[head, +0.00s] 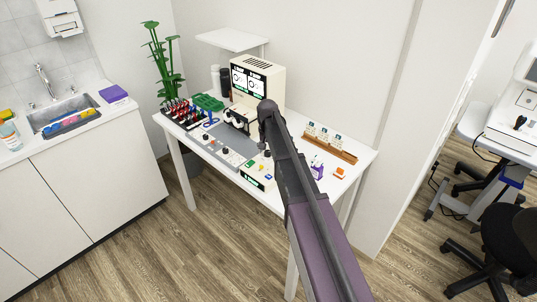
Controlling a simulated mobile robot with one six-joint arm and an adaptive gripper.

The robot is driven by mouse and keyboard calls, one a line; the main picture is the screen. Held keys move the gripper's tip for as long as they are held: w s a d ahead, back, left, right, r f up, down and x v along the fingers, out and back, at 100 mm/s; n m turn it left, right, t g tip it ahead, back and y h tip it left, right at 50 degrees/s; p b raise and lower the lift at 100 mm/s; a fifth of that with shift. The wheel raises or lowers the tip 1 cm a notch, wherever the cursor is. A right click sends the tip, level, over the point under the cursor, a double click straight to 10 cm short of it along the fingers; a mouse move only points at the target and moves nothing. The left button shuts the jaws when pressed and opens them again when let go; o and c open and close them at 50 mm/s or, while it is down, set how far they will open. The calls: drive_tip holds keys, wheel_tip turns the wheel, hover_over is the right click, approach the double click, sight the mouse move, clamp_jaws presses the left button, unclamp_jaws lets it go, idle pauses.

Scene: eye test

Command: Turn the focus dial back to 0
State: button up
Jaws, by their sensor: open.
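A cream desktop device (258,82) with a two-part screen stands at the back of the white table (362,160). A grey panel (232,158) with several dark knobs (225,151) lies in front of it. A small cream box (258,171) with dark and green markings sits near the table's front edge. I cannot tell which knob is the focus dial, and no scale or pointer is readable. My arm reaches over the table from the lower right, and its dark rounded joint is in front of the device's right side. My gripper cannot be made out; the arm hides part of the table.
A rack of small bottles (181,110) and a green tray (208,102) stand at the table's left. A wooden strip with cards (330,147), a purple bottle (317,168) and a small orange item (339,172) are at the right. A sink counter (70,130) stands left.

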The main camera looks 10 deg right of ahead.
drive_tip(key=shift+f, duration=0.15)
clamp_jaws()
drive_tip(key=shift+d, duration=0.15)
idle(0.5)
drive_tip(key=n, duration=0.3)
drive_tip(key=shift+n, duration=0.3)
drive_tip(key=n, duration=0.4)
drive_tip(key=shift+s+n, duration=0.1)
drive_tip(key=shift+n, duration=0.3)
